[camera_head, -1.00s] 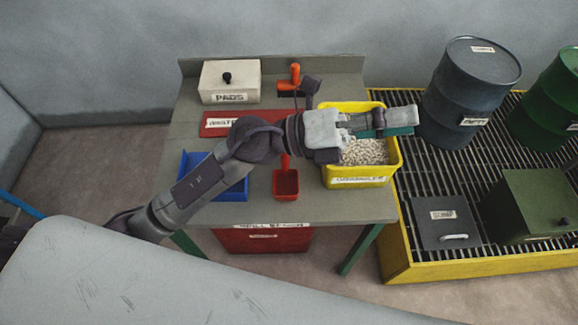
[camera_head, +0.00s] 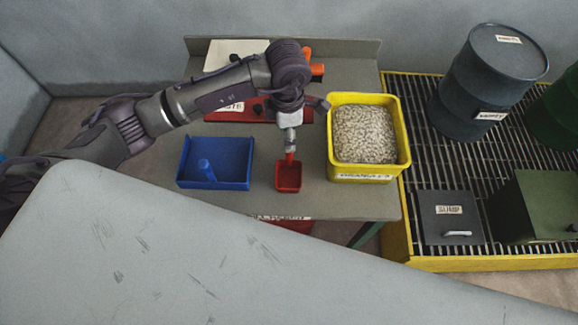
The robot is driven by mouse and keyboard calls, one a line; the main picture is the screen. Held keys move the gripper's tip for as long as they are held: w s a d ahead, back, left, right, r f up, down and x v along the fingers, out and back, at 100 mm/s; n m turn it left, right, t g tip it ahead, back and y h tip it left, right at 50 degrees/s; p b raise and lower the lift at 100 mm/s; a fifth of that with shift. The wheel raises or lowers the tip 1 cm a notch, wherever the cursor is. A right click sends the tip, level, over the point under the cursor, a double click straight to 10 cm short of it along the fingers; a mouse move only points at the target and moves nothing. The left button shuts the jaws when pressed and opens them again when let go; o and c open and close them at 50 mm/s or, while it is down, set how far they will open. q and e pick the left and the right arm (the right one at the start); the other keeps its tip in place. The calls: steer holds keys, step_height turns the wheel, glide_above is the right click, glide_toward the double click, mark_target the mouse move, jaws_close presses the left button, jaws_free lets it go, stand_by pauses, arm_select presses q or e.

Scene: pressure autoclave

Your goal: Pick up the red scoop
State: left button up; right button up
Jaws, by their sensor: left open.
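The red scoop (camera_head: 288,177) lies on the grey table, its square bowl toward the table's front edge and its handle pointing back. My left gripper (camera_head: 291,147) is over the handle end and points down at it. The gripper is open. It hides part of the handle, and I cannot tell whether the fingers touch it or are around it. My right gripper is not in view.
A blue dustpan-like tray (camera_head: 215,176) is left of the scoop. A yellow bin (camera_head: 360,177) of pale granules is close on the right. A red labelled item (camera_head: 232,109) and a pale box (camera_head: 228,52) are behind, partly hidden by my arm.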

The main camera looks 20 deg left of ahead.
mark_target(289, 166)
arm_select(q)
step_height(289, 166, down, 3)
steer(key=shift+r, duration=0.2)
steer(key=shift+d+f+p, duration=0.1)
steer(key=shift+f+p, duration=0.2)
steer(key=shift+p, duration=0.25)
step_height(289, 166, down, 4)
steer(key=shift+d+r+p, duration=0.1)
steer(key=shift+r+p, duration=0.05)
steer(key=shift+p, duration=0.65)
steer(key=shift+f, duration=0.45)
jaws_close()
